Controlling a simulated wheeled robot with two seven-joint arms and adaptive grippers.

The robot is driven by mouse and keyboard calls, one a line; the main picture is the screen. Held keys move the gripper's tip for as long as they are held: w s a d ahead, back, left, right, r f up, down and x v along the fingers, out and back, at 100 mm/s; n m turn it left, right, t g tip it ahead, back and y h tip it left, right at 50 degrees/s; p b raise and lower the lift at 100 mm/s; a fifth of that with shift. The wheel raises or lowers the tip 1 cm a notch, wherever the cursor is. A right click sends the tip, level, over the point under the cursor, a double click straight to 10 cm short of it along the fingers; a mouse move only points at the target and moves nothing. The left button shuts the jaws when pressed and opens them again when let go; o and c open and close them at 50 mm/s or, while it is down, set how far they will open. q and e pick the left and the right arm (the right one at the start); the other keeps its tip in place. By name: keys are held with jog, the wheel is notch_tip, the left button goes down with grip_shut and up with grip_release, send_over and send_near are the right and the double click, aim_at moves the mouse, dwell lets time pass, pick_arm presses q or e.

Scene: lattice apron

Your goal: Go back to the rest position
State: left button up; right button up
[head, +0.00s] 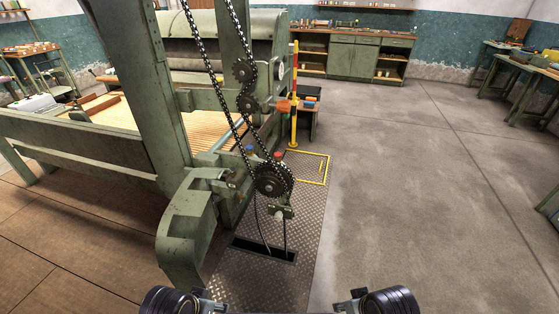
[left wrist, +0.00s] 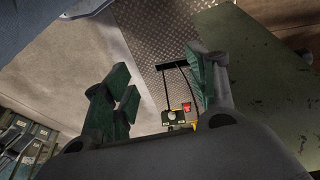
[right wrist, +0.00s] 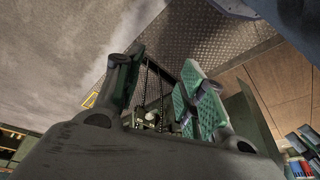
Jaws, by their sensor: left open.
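My left gripper (left wrist: 162,72) shows in the left wrist view with its two green-padded fingers spread apart and nothing between them. Behind the fingers are a metal floor plate and a small box with a red part (left wrist: 186,107). My right gripper (right wrist: 163,62) shows in the right wrist view, its fingers also apart and empty, with the chains and machine parts beyond. In the head view only dark rounded parts of my two arms show at the bottom edge; neither gripper's fingers are visible there.
A large green machine frame (head: 165,110) with chains and a sprocket (head: 273,179) stands ahead and left. A patterned metal floor plate (head: 265,285) lies beside it. A yellow-and-red post (head: 294,100) stands behind. Concrete floor (head: 420,180) to the right is clear; workbenches line the walls.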

pick_arm(q)
notch_tip(320, 180, down, 15)
jog(key=d+b, duration=0.2)
jog(key=b, duration=0.9)
jog(key=shift+s+h+b, duration=0.25)
jog(key=shift+h+b, duration=0.05)
jog(key=shift+b, duration=0.1)
pick_arm(e)
notch_tip(320, 180, down, 15)
jog(key=a, duration=0.2)
jog(key=shift+s+y, duration=0.25)
jog(key=shift+y, duration=0.05)
pick_arm(q)
jog(key=shift+w+d+f+p, duration=0.1)
jog(key=shift+p, duration=0.25)
pick_arm(e)
jog(key=shift+w+a+f, duration=0.1)
